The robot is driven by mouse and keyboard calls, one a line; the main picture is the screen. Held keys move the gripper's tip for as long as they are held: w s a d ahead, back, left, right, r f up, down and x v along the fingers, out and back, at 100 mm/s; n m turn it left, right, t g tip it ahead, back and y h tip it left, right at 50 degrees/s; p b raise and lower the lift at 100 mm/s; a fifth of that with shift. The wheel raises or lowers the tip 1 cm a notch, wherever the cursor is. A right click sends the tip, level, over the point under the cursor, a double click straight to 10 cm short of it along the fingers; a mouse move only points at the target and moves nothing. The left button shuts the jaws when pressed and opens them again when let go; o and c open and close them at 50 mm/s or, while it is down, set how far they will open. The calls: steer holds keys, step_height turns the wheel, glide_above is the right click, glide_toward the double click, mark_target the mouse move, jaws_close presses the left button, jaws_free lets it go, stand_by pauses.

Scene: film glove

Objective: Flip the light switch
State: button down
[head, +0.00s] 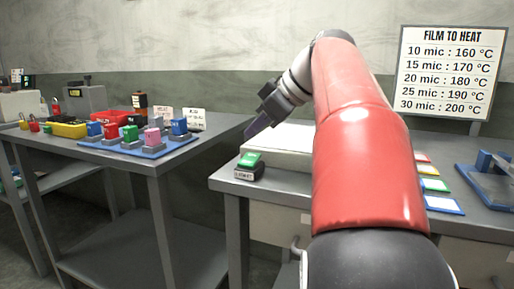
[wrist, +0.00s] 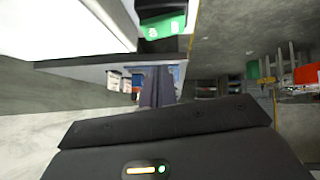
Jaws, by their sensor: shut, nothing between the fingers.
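The light switch is a green rocker (head: 250,159) on a small dark box with a white label (head: 244,175), at the front left corner of the right-hand table. In the wrist view the green rocker (wrist: 165,27) shows near the top, beyond the fingertips and apart from them in the picture. I see a gap between the fingertips and the rocker.
A white flat box (head: 283,146) stands right behind the switch. Coloured cards (head: 436,185) and a blue device (head: 485,162) are at the right. The left table holds a blue tray (head: 150,152) of coloured blocks. A gap separates the tables.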

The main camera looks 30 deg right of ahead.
mark_target(249, 155)
steer(key=f, duration=0.4)
steer(key=shift+w+d, duration=0.25)
steer(key=shift+w, duration=0.05)
steer(key=shift+f, duration=0.1)
steer(key=shift+w+f+b, duration=0.15)
steer(key=shift+f+b, duration=0.3)
steer(key=shift+b, duration=0.35)
steer(key=shift+d+r, duration=0.1)
steer(key=shift+r, duration=0.1)
steer(key=shift+f, duration=0.1)
